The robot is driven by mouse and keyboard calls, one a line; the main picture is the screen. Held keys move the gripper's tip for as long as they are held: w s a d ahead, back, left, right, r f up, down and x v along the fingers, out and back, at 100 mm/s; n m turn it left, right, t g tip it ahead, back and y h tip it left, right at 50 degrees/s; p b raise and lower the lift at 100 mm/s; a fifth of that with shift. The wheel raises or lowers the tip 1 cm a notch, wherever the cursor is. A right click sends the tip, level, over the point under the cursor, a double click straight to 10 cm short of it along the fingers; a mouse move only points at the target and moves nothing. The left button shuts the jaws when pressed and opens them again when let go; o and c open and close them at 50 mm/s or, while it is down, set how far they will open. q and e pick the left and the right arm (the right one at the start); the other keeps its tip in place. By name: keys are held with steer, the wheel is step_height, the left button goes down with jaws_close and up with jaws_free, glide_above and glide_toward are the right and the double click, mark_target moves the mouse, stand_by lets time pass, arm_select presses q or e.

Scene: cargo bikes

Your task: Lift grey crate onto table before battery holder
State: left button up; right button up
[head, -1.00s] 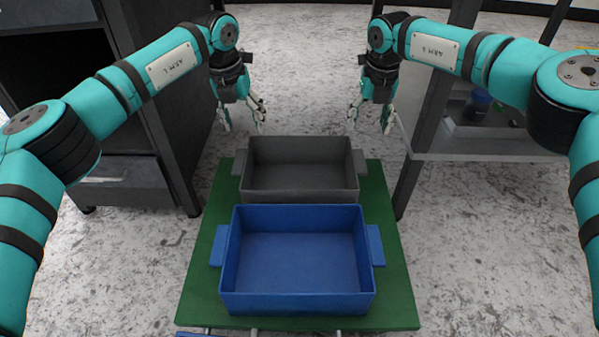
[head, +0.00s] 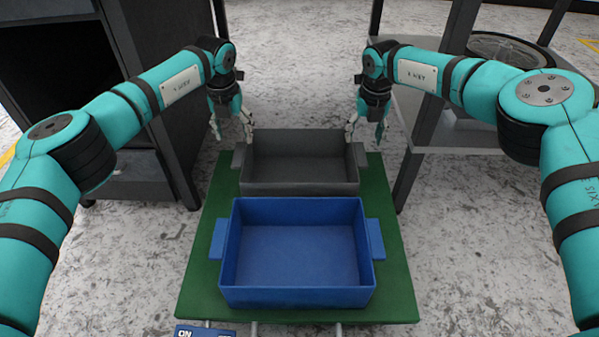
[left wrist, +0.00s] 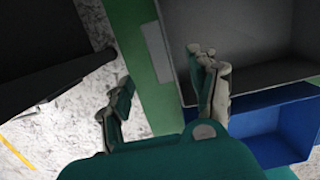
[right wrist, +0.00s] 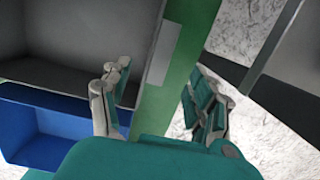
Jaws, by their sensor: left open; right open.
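The grey crate (head: 300,186) is empty and sits upright on the far part of a green platform (head: 396,285), behind the blue crate. It has a side handle at each end. My left gripper (head: 232,128) is open above its left handle; in the left wrist view the fingers (left wrist: 165,105) are apart with the handle (left wrist: 157,52) beyond them. My right gripper (head: 365,130) is open above the right handle; the right wrist view shows its fingers (right wrist: 160,105) apart with the handle (right wrist: 163,52) beyond. I cannot tell whether any finger touches the crate. No battery holder is identifiable.
An empty blue crate (head: 296,297) stands in front of the grey one on the platform. A dark cabinet (head: 160,110) is at the left. A grey table with a shelf (head: 465,135) stands at the right, with a wheel (head: 510,48) on it. Speckled floor lies between them.

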mark_target(239, 153)
arm_select(q)
steer(key=f, duration=0.3)
steer(key=w+f, duration=0.1)
steer(key=f, duration=0.5)
steer(key=shift+w+f, duration=0.25)
arm_select(e)
steer(key=f, duration=0.3)
steer(key=w+f, duration=0.1)
steer(key=f, duration=0.5)
steer(key=shift+w+f, duration=0.2)
steer(key=shift+f, duration=0.05)
arm_select(q)
jaws_close()
arm_select(e)
jaws_close()
steer(key=shift+d, duration=0.1)
arm_select(q)
steer(key=shift+r, duration=0.1)
arm_select(e)
steer(key=shift+w+r, duration=0.1)
